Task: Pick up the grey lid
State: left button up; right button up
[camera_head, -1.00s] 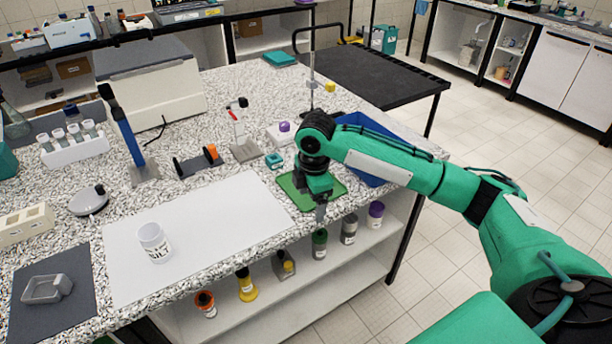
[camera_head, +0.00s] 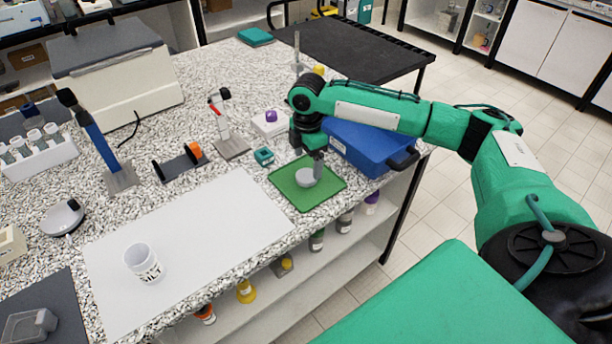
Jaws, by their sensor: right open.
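The grey lid (camera_head: 305,179), small and round, lies on the green tray (camera_head: 325,196) at the right end of the bench. My right gripper (camera_head: 317,172) points down over the tray, at the lid's right side in the picture. It is open, and nothing shows held in it. I cannot tell whether its fingertips touch the lid, and the far finger is hard to make out. My left gripper is not in view.
A blue bin (camera_head: 371,151) stands close behind the tray, partly behind my right arm. A teal block (camera_head: 264,156) and a white box with a purple top (camera_head: 271,124) are nearby. A white jar (camera_head: 143,263) stands on the white mat (camera_head: 205,222).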

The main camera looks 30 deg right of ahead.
aim_at(307, 175)
jog(key=shift+s+f+p, duration=0.1)
jog(key=shift+f+p, duration=0.2)
jog(key=shift+f, duration=0.25)
jog(key=f, duration=0.2)
jog(key=f+p, duration=0.1)
jog(key=shift+w+f, duration=0.2)
jog(key=shift+f, duration=0.45)
jog(key=shift+s, duration=0.1)
jog(key=c, duration=0.8)
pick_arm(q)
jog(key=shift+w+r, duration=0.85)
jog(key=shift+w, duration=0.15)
pick_arm(e)
jog(key=shift+c, duration=1.3)
